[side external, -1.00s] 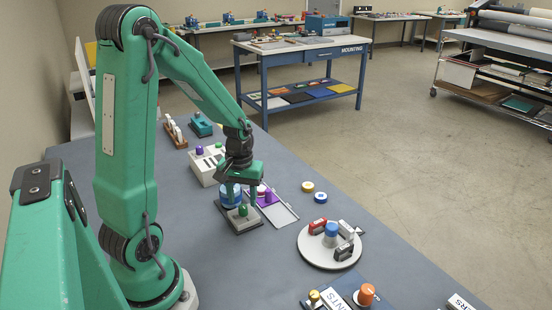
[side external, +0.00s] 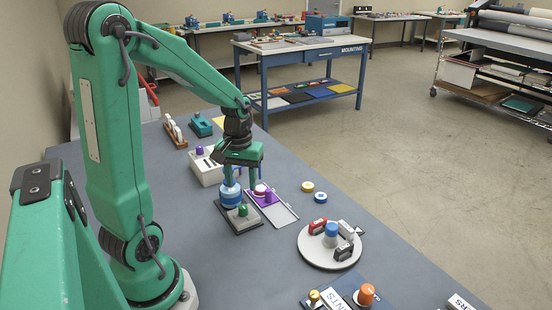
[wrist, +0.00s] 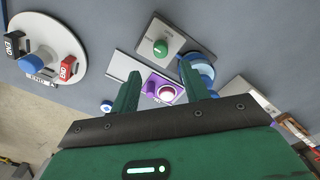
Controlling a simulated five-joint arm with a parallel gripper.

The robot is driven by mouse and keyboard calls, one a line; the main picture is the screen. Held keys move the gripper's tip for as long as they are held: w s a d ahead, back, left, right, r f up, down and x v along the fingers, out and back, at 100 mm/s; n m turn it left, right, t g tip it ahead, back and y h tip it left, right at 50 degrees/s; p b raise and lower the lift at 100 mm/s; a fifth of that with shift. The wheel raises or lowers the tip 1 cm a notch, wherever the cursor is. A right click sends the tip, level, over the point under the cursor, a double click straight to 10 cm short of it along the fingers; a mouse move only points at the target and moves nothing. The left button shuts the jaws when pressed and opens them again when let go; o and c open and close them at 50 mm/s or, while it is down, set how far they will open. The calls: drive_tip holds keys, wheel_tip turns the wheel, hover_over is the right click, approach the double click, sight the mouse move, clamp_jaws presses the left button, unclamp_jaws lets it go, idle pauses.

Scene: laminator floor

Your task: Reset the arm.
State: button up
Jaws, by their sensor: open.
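My gripper (side external: 240,181) is open and empty, raised above the worktable (side external: 240,265). In the wrist view my gripper (wrist: 160,88) shows two green fingers spread apart, with a purple pad (wrist: 154,87) and a white-and-crimson round piece (wrist: 167,93) seen between and below them. In the side view a grey block with a green knob (side external: 243,212) stands just in front of the gripper. A blue round piece (side external: 230,194) stands beside that block, partly behind a finger. I cannot tell the exact height of the fingertips.
A white turntable (side external: 316,254) with red, blue and grey pieces stands to the right. A white box with a purple knob (side external: 206,170) is behind left.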

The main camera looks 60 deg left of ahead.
drive_tip(key=s+d+r+m+t, duration=0.2)
drive_tip(key=s+d+r+m, duration=0.1)
drive_tip(key=d+r, duration=0.3)
drive_tip(key=s+d+r+m+t, duration=0.3)
drive_tip(key=d+r+m, duration=0.3)
drive_tip(key=d, duration=0.3)
drive_tip(key=shift+r+t, duration=0.3)
